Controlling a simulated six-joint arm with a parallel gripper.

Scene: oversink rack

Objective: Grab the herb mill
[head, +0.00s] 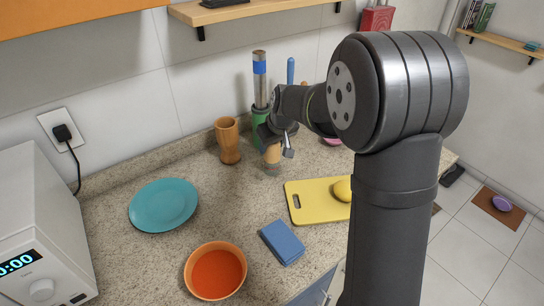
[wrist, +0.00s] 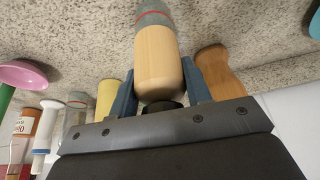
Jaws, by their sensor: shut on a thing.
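The herb mill shows in the wrist view as a pale wooden cylinder (wrist: 158,55) with a grey end and a red ring. My gripper (wrist: 157,68) has one blue-grey finger on each side of it, shut on its wooden body. In the head view the mill (head: 272,154) is below my gripper (head: 271,138), with its wooden part showing above a clear or greyish lower part. It looks about upright over the speckled counter. I cannot tell whether its base touches the counter. The jaws partly hide its top in the head view.
A wooden vase (head: 228,140) stands close on the left. A green holder (head: 260,114) is behind my gripper. A yellow board (head: 312,201) with a lemon (head: 342,190), a blue cloth (head: 282,242), an orange bowl (head: 215,271) and a teal plate (head: 163,205) lie nearer.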

